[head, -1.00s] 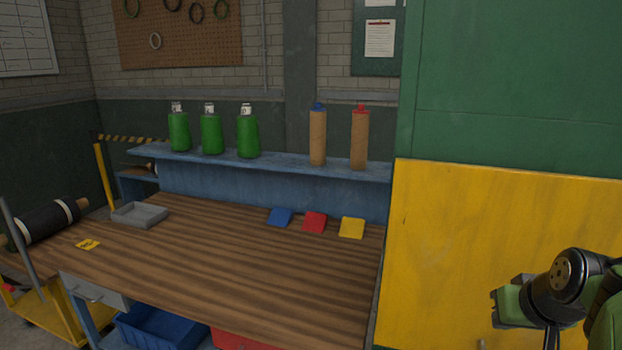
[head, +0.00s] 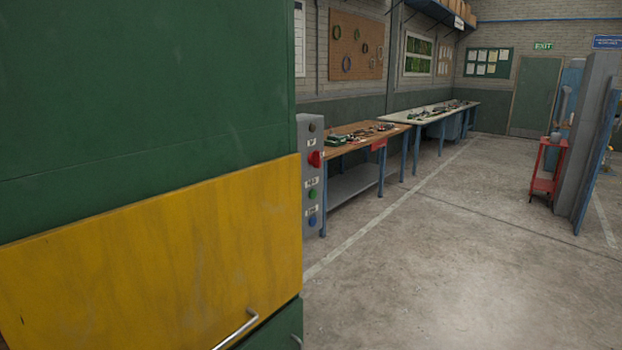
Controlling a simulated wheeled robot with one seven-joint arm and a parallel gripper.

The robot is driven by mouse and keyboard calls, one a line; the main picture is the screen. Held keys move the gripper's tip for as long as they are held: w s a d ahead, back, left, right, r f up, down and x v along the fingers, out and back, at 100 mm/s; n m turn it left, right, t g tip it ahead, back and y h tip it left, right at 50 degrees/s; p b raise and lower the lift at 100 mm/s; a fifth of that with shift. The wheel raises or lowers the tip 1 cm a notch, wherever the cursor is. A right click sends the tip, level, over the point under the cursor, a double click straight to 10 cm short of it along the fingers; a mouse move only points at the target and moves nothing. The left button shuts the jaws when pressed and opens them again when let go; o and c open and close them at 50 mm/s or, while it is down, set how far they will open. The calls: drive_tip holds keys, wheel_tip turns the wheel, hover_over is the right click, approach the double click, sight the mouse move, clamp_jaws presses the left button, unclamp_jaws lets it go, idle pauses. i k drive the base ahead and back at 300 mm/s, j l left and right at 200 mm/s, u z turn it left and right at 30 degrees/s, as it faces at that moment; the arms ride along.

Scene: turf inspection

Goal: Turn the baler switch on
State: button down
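The baler (head: 150,130) is the large green cabinet with a yellow door (head: 170,250) and a metal handle, filling the left of the head view. A grey control box (head: 312,215) is on its right side, seen at an angle. The box carries a red switch (head: 315,159) with a small label above it. Below are a green button (head: 312,194) and a blue button (head: 312,222) with labels. The switch's exact setting is too small to tell. My gripper is not in view.
A wooden bench (head: 345,140) with small items stands just behind the control box, and a white-topped bench (head: 430,113) beyond it. Open concrete floor (head: 450,270) lies in front and to the right. A red cart (head: 548,165) and grey panel (head: 594,130) stand farther right.

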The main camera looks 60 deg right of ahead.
sight(314, 157)
drive_tip(key=z, duration=2.1)
